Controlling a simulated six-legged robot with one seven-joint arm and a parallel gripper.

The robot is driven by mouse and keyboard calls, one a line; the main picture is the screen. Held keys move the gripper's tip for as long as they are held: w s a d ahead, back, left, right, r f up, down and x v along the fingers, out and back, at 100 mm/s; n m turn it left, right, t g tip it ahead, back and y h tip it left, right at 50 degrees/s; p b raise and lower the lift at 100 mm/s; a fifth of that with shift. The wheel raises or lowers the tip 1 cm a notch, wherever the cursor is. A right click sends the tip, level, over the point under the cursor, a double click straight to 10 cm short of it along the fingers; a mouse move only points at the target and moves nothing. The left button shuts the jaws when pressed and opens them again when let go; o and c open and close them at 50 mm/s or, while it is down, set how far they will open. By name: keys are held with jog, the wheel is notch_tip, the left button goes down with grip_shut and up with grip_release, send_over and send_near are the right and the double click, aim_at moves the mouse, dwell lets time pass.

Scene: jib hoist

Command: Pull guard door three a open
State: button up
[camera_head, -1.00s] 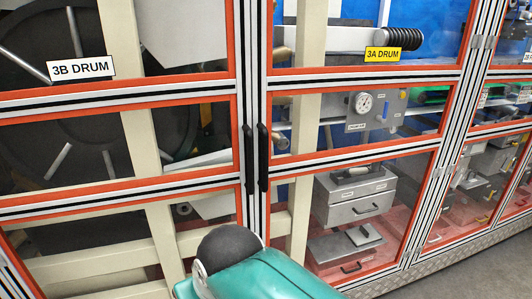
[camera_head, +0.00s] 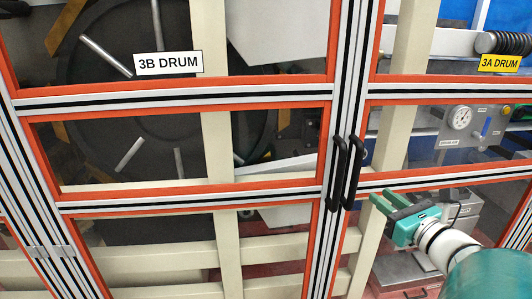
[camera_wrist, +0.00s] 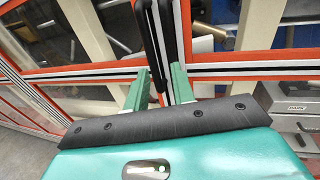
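Guard door 3A (camera_head: 437,181) is the orange-edged clear door at the right in the head view, with a yellow "3A DRUM" label (camera_head: 499,63). It looks shut. Its upright black handle (camera_head: 355,172) stands beside the black handle of door 3B (camera_head: 337,172). My gripper (camera_head: 382,201) is just right of the handles' lower ends. In the wrist view its two green fingers (camera_wrist: 160,87) are apart, with nothing held between them. The dark handles (camera_wrist: 151,40) show just beyond the fingertips. I cannot tell whether a finger touches a handle.
Door 3B, with a white "3B DRUM" label (camera_head: 168,62), looks shut at the left. Behind the doors are a large dark drum (camera_head: 150,100), cream posts (camera_head: 222,150), a gauge (camera_head: 459,117) and grey drawer boxes (camera_wrist: 294,101). Grey floor shows at the wrist view's lower left.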

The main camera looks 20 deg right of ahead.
aim_at(359, 170)
jog(key=shift+m+h, duration=0.5)
jog(key=w, duration=0.4)
jog(key=w+d, duration=0.1)
jog(key=w, duration=0.3)
jog(key=w+d, duration=0.1)
jog(key=w, duration=0.3)
jog(key=shift+w+d+r, duration=0.25)
jog(key=shift+w, duration=0.15)
grip_shut()
